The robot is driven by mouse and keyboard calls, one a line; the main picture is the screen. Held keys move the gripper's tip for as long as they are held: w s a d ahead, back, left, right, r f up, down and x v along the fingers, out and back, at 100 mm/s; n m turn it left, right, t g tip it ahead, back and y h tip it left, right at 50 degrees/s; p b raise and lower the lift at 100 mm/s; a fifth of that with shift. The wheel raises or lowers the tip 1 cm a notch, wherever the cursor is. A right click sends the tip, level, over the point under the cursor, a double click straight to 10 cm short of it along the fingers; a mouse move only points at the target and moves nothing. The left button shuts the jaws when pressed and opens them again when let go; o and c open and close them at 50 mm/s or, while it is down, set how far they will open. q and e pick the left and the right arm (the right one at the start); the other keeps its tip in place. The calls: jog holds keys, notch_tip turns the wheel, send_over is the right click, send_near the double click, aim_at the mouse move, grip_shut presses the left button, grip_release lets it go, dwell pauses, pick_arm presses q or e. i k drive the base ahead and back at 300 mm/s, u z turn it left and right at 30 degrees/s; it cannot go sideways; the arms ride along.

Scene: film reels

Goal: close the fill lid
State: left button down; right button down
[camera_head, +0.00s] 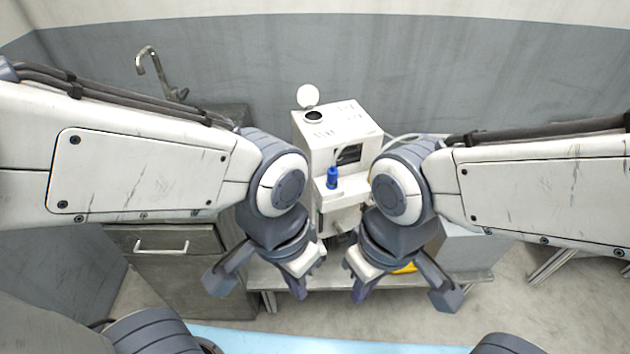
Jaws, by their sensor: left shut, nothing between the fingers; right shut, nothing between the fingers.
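The fill lid (308,95) is a small white round disc. It stands raised, tilted up at the back of the dark round fill opening (313,116) on top of the white machine (345,122). My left gripper (310,280) is shut and empty, low in front of the machine and left of its middle. My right gripper (352,284) is shut and empty, low in front and to the right. Both grippers are well below the lid and apart from it. My forearms hide parts of the machine's sides.
A blue bottle-like object (332,178) stands at the machine's front. A low metal bench (375,284) carries the machine. A metal cabinet (178,262) with a tap (150,60) is on the left. A yellow item (405,268) lies behind my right gripper. Space above the machine is clear.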

aim_at(307, 96)
jog(key=u, duration=0.25)
jog(key=i, duration=1.05)
jog(key=z, duration=0.6)
